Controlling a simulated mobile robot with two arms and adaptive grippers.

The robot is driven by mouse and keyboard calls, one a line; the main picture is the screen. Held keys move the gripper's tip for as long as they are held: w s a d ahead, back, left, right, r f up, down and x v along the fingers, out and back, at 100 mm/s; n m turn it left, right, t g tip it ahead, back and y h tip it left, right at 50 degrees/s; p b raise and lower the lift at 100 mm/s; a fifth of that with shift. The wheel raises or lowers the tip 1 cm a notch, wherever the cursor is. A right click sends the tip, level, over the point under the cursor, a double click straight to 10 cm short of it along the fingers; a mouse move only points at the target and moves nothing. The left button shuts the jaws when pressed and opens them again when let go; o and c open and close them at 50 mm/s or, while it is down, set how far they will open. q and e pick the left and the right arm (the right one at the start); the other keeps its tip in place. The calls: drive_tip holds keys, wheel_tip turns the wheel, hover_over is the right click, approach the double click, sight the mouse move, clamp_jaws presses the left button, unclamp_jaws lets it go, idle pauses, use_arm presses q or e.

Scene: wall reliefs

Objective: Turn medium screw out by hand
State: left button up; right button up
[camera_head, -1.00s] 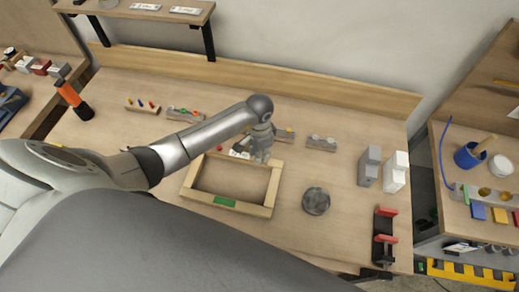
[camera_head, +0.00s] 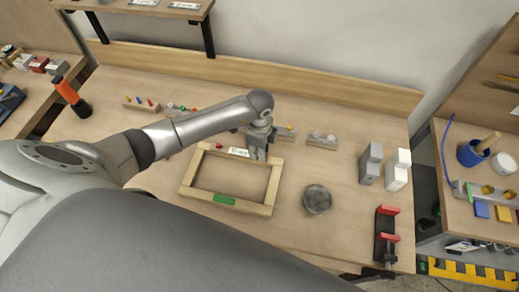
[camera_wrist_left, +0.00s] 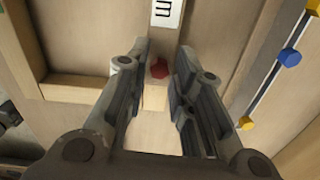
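A wooden frame (camera_head: 190,183) with a green label (camera_head: 224,200) lies on the bench. My left gripper (camera_head: 257,156) is over its far right corner in the head view. In the left wrist view, my left gripper (camera_wrist_left: 162,66) is open, with one dark finger on each side. A red screw head (camera_wrist_left: 159,68) shows between the fingertips, on the wood; I see no contact. A white label (camera_wrist_left: 167,12) with a letter like a turned M lies beside it. Another red spot (camera_head: 219,146) shows at the frame's far left corner. My right gripper is not in view.
Rails with coloured screws, such as a blue one (camera_wrist_left: 290,57), stand at the back. A round dark disc (camera_head: 317,199) lies right of the frame. Grey blocks (camera_head: 370,164) and a red-and-black clamp (camera_head: 386,233) stand further right. The bench front is clear.

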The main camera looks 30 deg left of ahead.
use_arm(q)
drive_tip(key=shift+m, duration=1.2)
drive_tip(key=m+b, duration=0.1)
drive_tip(key=m, duration=0.2)
drive_tip(key=shift+f+b, duration=0.15)
drive_tip(key=shift+b, duration=0.25)
drive_tip(key=m, duration=0.2)
drive_tip(key=shift+m+b, duration=0.3)
drive_tip(key=m+b, duration=0.1)
drive_tip(key=m, duration=0.1)
drive_tip(key=shift+m+b, duration=0.3)
drive_tip(key=shift+m, duration=0.1)
drive_tip(key=shift+m+b, duration=0.45)
drive_tip(key=shift+m, duration=1.05)
drive_tip(key=shift+c, duration=0.4)
clamp_jaws()
